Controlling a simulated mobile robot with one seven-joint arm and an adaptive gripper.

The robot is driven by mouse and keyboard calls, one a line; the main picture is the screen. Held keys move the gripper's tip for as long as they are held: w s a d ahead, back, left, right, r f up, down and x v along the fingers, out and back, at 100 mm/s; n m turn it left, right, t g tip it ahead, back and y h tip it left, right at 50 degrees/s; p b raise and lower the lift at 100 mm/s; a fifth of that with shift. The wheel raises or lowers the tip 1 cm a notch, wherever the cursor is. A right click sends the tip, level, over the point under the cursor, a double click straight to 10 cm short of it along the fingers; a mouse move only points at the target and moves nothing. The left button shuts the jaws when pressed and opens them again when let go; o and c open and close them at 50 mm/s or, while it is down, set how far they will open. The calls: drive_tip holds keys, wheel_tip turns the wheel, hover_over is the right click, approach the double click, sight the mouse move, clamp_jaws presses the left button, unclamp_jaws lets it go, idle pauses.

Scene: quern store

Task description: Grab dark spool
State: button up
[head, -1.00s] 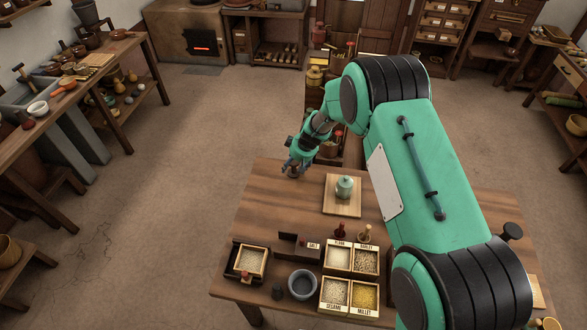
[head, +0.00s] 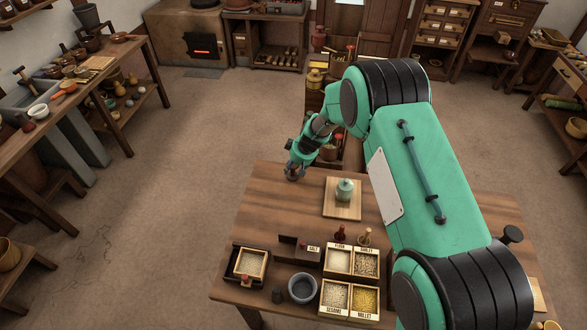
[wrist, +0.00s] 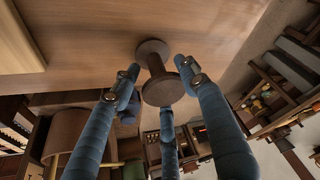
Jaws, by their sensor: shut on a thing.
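The dark brown spool (wrist: 163,90) shows in the wrist view, with two round flanges and a narrow waist. Its far flange is against or very close to the wooden tabletop (wrist: 95,70). My gripper (wrist: 158,80) has blue fingers closed around the spool, with fingertips at its sides. In the head view my gripper (head: 296,163) is at the table's far left corner. The spool (head: 293,176) is a small dark shape under the fingers there, partly hidden by them.
A green lidded jar (head: 344,190) stands on a wooden board (head: 341,211) right of the gripper. Labelled grain boxes (head: 350,282), a grey bowl (head: 303,288) and a sieve (head: 251,263) stand towards the table's front. The table's left middle is clear.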

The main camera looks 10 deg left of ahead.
drive_tip(key=shift+r, duration=0.45)
wheel_tip(320, 180, up, 3)
drive_tip(key=shift+s+f+p, duration=0.1)
drive_tip(key=shift+p, duration=0.3)
drive_tip(key=s+d, duration=0.2)
drive_tip(key=s, duration=0.2)
drive_tip(key=s+d, duration=0.2)
drive_tip(key=s, duration=0.3)
drive_tip(key=s+d+r, duration=0.1)
drive_tip(key=s+d, duration=0.1)
drive_tip(key=s, duration=0.3)
drive_tip(key=shift+s+d+r+b, duration=0.1)
drive_tip(key=shift+s+d+b, duration=0.15)
drive_tip(key=shift+b, duration=0.15)
drive_tip(key=shift+c, duration=0.2)
